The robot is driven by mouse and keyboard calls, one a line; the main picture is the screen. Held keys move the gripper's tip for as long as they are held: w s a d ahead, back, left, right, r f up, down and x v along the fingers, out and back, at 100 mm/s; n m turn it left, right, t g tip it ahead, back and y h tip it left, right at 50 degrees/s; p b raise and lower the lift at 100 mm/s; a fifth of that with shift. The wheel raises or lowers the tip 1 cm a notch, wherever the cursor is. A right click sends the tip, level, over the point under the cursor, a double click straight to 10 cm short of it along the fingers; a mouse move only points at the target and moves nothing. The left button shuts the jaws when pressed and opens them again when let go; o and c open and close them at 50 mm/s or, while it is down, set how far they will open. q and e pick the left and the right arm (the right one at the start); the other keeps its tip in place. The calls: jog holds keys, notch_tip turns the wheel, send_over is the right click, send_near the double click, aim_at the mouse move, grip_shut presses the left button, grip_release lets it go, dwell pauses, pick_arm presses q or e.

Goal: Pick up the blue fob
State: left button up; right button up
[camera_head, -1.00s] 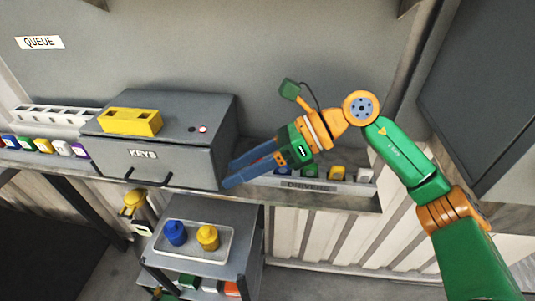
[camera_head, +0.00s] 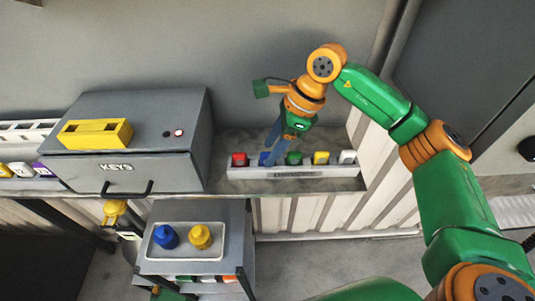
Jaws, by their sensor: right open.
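The blue fob (camera_head: 265,158) sits in the labelled strip tray (camera_head: 330,172) on the shelf, between a red fob (camera_head: 239,159) and a green fob (camera_head: 294,158). My right gripper (camera_head: 268,152) points down at it from above, with its long blue-grey fingers open. The fingers overlap the blue fob in this view and partly hide it. I cannot tell whether they touch it. My left gripper is not in view.
A yellow fob (camera_head: 321,158) and a white fob (camera_head: 347,157) stand farther right in the tray. The grey KEYS box (camera_head: 185,170) is close on the left, with a yellow block (camera_head: 95,134) on top. Below, a cart tray (camera_head: 185,254) holds blue and yellow pots.

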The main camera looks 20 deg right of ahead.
jog(key=shift+a+f, duration=0.15)
jog(key=shift+f, duration=0.2)
jog(key=shift+w+a+f, duration=0.15)
jog(key=shift+w, duration=0.1)
grip_shut()
jog(key=shift+s, duration=0.1)
